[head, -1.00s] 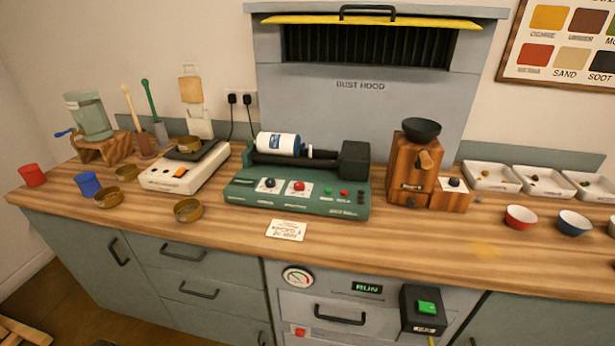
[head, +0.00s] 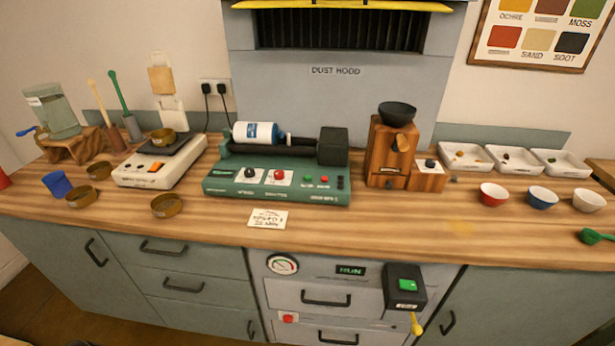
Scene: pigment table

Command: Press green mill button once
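The green bench machine (head: 215,184) with rollers stands in the middle of the counter, a white and blue jar (head: 262,132) lying on top. Its front panel carries a dark knob (head: 249,174), a red knob (head: 279,174), a small green button (head: 308,177) and a small red button (head: 323,179). A wooden grinder (head: 385,155) with a black bowl on top stands to its right, beside a small wooden box with a dark knob (head: 430,164). A black box with a larger green button (head: 408,285) hangs on the counter front below. Neither gripper is in view.
A white scale (head: 140,175) and brass dishes (head: 167,205) are on the left. White trays (head: 465,155), small bowls (head: 493,194) and a green scoop (head: 592,236) are on the right. A paper card (head: 268,218) lies before the green machine. The front middle counter is mostly clear.

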